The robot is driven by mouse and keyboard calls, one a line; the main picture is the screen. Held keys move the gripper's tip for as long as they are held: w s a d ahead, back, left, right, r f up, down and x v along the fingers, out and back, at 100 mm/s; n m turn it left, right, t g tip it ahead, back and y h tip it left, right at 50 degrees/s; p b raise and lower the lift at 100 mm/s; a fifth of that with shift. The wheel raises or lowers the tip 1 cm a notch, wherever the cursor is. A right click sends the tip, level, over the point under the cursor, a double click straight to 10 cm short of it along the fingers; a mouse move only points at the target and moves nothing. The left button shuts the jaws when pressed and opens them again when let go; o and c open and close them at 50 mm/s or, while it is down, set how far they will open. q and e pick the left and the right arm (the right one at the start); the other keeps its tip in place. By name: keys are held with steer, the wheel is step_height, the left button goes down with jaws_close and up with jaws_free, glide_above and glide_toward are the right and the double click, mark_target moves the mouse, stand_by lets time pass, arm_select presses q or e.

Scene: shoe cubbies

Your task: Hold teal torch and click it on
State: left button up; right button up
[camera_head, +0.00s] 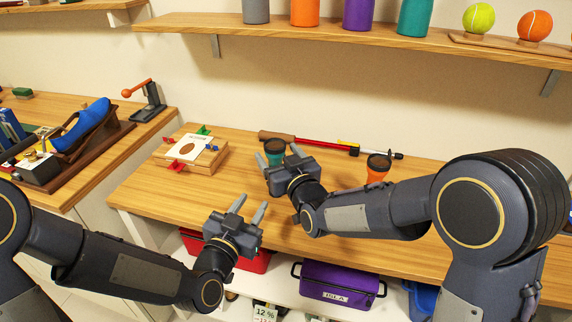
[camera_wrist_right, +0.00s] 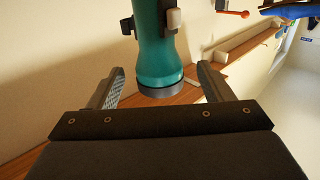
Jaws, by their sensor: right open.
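The teal torch (camera_head: 275,148) stands upright on the wooden bench with its dark end up. In the right wrist view the torch (camera_wrist_right: 152,50) shows its teal body, a grey rim and a pale button-like part (camera_wrist_right: 173,21) on its side. My right gripper (camera_head: 278,157) is open, with its fingers on either side of the torch. In the wrist view gaps show between the torch and the fingers (camera_wrist_right: 158,92). My left gripper (camera_head: 251,206) is open and empty, in front of the bench edge and lower than the right one.
An orange torch (camera_head: 378,168) stands to the right, close to my right arm. A red and black long tool (camera_head: 320,144) lies behind. A wooden block with clips (camera_head: 190,152) is at left. Below are a purple box (camera_head: 338,287) and a red box (camera_head: 240,262). A shelf (camera_head: 340,40) runs above.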

steer(key=shift+x, duration=1.35)
steer(key=shift+c, duration=0.4)
steer(key=c, duration=0.9)
arm_select(q)
jaws_close()
arm_select(e)
steer(key=shift+c, duration=0.7)
